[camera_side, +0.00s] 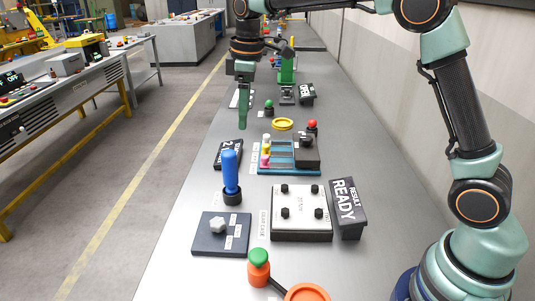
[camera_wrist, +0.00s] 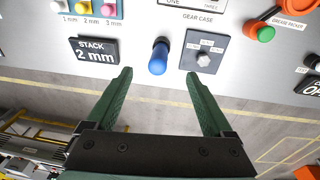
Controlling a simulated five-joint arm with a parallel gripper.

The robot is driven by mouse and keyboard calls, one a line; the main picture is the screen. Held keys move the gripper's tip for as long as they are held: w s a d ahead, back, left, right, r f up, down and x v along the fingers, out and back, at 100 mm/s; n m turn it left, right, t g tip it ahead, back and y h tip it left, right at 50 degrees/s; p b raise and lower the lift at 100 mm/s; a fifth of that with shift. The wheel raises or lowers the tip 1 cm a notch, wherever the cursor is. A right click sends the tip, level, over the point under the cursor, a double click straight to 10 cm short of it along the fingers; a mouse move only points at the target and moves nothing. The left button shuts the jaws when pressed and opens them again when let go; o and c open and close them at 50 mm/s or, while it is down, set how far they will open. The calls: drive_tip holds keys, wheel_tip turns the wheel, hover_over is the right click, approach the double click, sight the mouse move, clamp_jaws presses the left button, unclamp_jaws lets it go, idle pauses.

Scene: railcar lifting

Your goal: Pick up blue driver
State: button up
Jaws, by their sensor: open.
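The blue driver (camera_side: 230,171) stands upright in a dark round holder (camera_side: 232,197) on the grey bench, left of the white gear case panel. In the wrist view the blue driver (camera_wrist: 158,58) shows from above, beyond the fingertips and between their lines. My gripper (camera_wrist: 158,76) is open and empty, its two green fingers apart. In the side view my gripper (camera_side: 243,124) points down farther back along the bench, above and behind the driver. It does not touch the driver.
A dark plate with a hex bolt (camera_side: 217,225) lies in front of the driver. The gear case panel (camera_side: 301,212) and a READY sign (camera_side: 346,205) stand right. A stack display (camera_wrist: 94,50) and a coloured peg block (camera_side: 289,156) are behind. An orange grease packer (camera_side: 259,268) is in front.

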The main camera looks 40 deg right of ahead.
sight(229, 151)
drive_tip(key=w+f+n, duration=0.1)
drive_tip(key=f, duration=0.1)
drive_tip(key=w+a+f+n, duration=0.1)
drive_tip(key=w+f, duration=0.1)
drive_tip(key=w+a+f+g, duration=0.1)
drive_tip(key=f, duration=0.1)
drive_tip(key=shift+w+n, duration=0.15)
drive_tip(key=shift+n, duration=0.25)
wheel_tip(229, 151, down, 7)
drive_tip(key=shift+r, duration=0.1)
drive_tip(key=shift+a+f, duration=0.15)
drive_tip(key=shift+f, duration=1.2)
drive_tip(key=shift+a+f, duration=0.1)
drive_tip(key=shift+f, duration=1.2)
drive_tip(key=shift+r, duration=0.1)
clamp_jaws()
drive_tip(key=shift+r, duration=0.1)
